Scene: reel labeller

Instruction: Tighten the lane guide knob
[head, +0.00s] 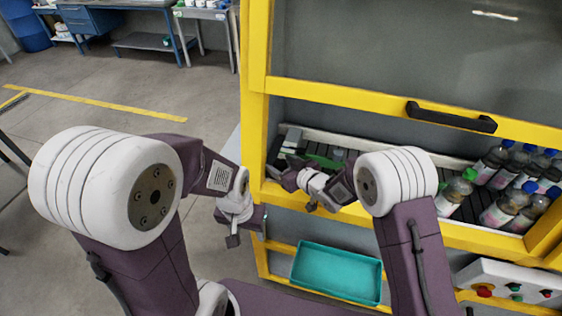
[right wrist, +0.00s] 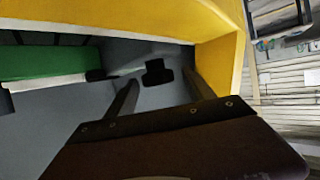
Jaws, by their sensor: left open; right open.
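The dark knob (right wrist: 158,72) shows in the right wrist view, on a grey surface inside the yellow-framed machine. The two fingers of my right gripper (right wrist: 160,82) are open, one on each side of it in the picture. I see no contact, and cannot tell how far beyond the tips the knob is. In the head view my right gripper (head: 284,172) reaches into the machine opening near a green guide part (head: 325,160), and the knob is not clear there. My left gripper (head: 250,228) is open and empty, outside the machine.
The yellow frame (head: 256,130) borders the opening, and a raised door with a black handle (head: 450,117) is above. A teal tray (head: 336,273) and a button panel (head: 510,284) are below.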

